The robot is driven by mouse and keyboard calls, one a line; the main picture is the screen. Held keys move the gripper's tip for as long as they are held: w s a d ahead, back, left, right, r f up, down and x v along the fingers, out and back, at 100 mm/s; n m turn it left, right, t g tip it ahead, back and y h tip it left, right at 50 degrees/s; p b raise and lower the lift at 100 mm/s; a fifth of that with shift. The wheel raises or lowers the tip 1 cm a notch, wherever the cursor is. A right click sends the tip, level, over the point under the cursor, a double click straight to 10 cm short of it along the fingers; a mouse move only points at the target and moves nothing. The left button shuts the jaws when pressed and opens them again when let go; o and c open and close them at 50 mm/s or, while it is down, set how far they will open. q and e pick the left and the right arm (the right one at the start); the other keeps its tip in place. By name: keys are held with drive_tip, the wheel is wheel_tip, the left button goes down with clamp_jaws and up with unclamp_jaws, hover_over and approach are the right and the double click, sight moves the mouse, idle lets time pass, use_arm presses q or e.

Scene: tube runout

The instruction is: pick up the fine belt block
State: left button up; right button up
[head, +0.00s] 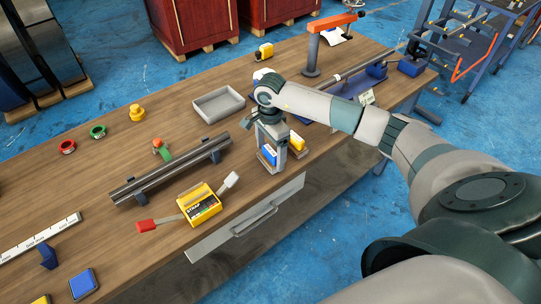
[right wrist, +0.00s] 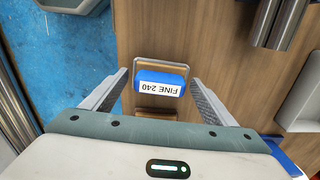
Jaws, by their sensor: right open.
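The fine belt block is blue with a white label reading FINE 240; it shows in the right wrist view (right wrist: 160,84) and partly behind my gripper in the head view (head: 268,153). It sits in a small holder near the table's front edge. My right gripper (head: 273,158) points down over it, open and empty. In the right wrist view, its two fingers stand apart on either side of the block, with gaps at both sides. A yellow block (head: 297,141) stands just right of the gripper in the head view. My left gripper is not in view.
A grey tray (head: 219,104) lies behind the gripper on the wooden table (head: 110,170). A dark pair of rails (head: 170,172) with a green-and-red piece lies to the left. A yellow device (head: 199,206) with red and white ends lies in front. An orange-topped post (head: 312,50) stands behind.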

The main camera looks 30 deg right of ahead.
sight(271, 150)
idle(0.4)
drive_tip(key=c, duration=1.1)
